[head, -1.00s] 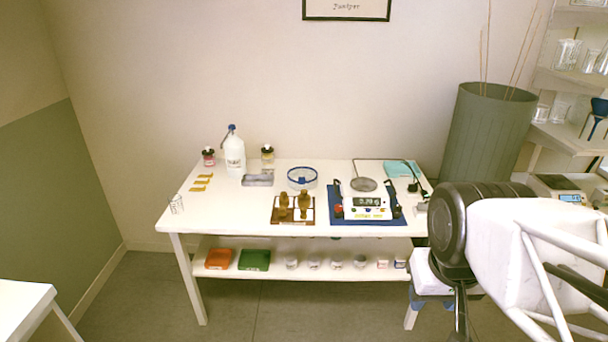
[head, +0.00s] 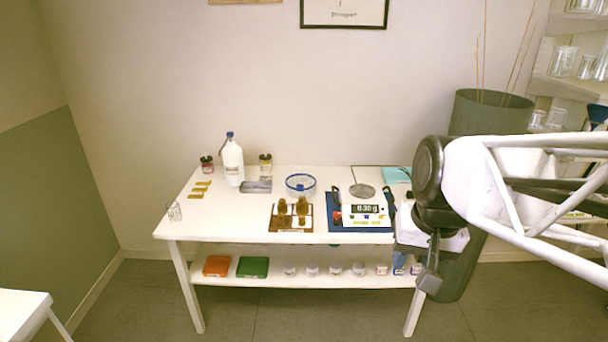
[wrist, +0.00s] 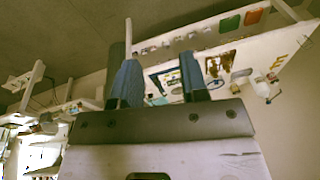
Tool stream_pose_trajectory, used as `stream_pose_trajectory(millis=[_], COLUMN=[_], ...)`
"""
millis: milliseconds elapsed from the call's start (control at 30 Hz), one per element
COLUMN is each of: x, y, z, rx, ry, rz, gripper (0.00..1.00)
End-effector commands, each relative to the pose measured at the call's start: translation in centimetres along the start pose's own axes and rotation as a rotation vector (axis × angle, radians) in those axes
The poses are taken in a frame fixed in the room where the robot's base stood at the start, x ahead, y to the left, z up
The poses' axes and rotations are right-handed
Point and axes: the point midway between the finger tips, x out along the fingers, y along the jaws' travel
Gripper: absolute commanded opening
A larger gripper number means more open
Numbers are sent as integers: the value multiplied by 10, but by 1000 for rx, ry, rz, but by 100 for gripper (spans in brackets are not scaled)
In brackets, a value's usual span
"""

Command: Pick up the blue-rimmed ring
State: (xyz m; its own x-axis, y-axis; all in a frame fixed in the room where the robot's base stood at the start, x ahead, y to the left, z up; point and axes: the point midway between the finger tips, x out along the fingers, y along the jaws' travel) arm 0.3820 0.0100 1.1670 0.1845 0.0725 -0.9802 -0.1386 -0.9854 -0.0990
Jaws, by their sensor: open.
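The blue-rimmed ring (head: 300,185) is a clear round piece with a blue edge. It sits on the white table, behind the brown bottle rack, and nothing holds it. My gripper (head: 408,267) is in front of the table's right end, well to the right of the ring and apart from it. Its two blue fingers (wrist: 162,82) are spread apart in the wrist view, with nothing between them.
The rack (head: 291,217) with brown bottles stands in front of the ring. A scale (head: 364,214) on a blue mat is to its right, with a round metal plate (head: 362,190) behind. A white jug (head: 233,163) and a grey tray (head: 257,187) are left. The table's left front is mostly clear.

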Motion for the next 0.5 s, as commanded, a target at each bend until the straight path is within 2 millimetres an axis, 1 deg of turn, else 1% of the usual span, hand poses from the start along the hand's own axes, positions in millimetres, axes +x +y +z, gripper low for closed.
stream_pose_trajectory(millis=[33, 333, 500], x=[-1, -5, -4], y=[-4, -27, -40], z=[-12, -74, -111], rx=[18, 138, 205], ry=[-9, -61, -94], rz=[-10, -76, -113], gripper=[40, 40, 40])
